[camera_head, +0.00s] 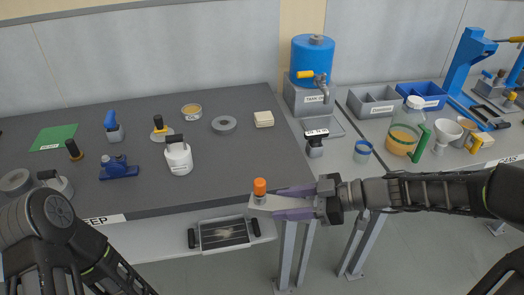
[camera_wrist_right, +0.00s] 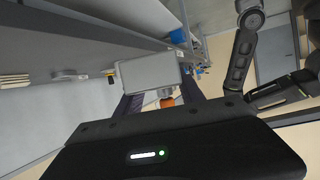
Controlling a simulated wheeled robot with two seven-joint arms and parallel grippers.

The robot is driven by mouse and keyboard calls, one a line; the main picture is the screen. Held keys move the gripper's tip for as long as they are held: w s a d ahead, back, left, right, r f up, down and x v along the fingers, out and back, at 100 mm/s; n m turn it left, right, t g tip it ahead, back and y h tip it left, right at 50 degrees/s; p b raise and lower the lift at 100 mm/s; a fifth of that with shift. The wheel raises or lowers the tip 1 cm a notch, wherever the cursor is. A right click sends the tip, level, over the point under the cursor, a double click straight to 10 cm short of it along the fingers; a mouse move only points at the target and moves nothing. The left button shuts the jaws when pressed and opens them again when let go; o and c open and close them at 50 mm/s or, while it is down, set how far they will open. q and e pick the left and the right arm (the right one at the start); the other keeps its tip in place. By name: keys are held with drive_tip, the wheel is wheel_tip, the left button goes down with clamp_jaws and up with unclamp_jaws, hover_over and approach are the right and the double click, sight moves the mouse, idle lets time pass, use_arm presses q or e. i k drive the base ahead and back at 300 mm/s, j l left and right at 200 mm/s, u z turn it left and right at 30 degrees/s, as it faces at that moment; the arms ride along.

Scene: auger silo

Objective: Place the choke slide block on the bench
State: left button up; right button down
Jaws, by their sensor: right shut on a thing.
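The choke slide block is a light grey slab (camera_head: 262,203) with an orange knob (camera_head: 260,187). My right gripper (camera_head: 288,204) is shut on it from the right. In the head view, the block overlaps the front right edge of the dark bench top (camera_head: 240,160); I cannot tell its height above it. In the right wrist view, the block (camera_wrist_right: 150,72) shows between the fingers, with the orange knob (camera_wrist_right: 167,101) below it. My left arm enters at the lower left, but its gripper is out of view.
A white canister (camera_head: 178,158), a grey ring (camera_head: 224,125), a cream block stack (camera_head: 263,119) and a blue part (camera_head: 118,170) stand on the bench. A tray (camera_head: 224,234) sits below the front edge. A blue tank (camera_head: 312,60) stands behind. The bench's front right is bare.

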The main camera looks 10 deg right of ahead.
sight(263, 162)
drive_tip(key=i, duration=0.9)
